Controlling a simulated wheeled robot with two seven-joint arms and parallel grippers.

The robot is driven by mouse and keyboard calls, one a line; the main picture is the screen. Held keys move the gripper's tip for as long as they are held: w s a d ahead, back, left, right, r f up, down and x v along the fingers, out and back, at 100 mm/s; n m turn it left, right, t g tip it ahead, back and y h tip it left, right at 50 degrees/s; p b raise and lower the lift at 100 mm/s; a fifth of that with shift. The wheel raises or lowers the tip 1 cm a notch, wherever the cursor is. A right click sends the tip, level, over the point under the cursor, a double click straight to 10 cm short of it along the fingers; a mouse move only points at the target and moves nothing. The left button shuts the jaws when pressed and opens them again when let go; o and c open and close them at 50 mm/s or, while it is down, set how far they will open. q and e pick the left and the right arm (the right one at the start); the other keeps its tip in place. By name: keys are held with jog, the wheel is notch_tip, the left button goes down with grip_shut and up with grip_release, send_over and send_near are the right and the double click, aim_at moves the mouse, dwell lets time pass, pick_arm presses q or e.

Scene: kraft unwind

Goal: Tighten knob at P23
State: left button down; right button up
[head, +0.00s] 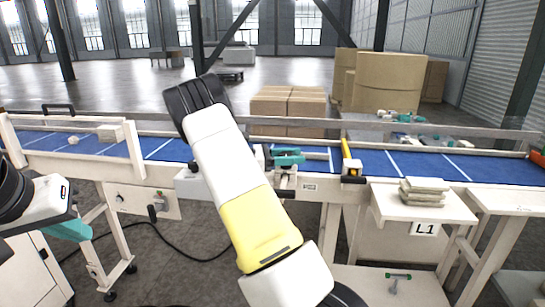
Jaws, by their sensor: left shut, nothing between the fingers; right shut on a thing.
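My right gripper (290,158), teal, is at the near rail of the blue conveyor, just right of my white and yellow arm. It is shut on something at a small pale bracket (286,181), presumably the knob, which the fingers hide. A small label plate (309,187) is on the rail just right of the bracket; its text is too small to read, so I cannot confirm P23. My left gripper (72,230), also teal, is at the far left below its white wrist, away from the conveyor. It is shut and empty; its fingertips are hard to make out.
The blue conveyor (390,163) runs across the view. A yellow and black device (352,170) stands on the rail to the right. A side table marked L1 bears stacked pale pads (424,192). A green-handled tool (398,277) lies on the lower shelf. A black cable crosses the floor.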

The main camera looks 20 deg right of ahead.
jog(key=shift+w+r, duration=0.1)
jog(key=shift+r, duration=0.1)
jog(key=o, duration=1.2)
jog(key=shift+o, duration=1)
jog(key=shift+f, duration=0.1)
jog(key=shift+v, duration=3.9)
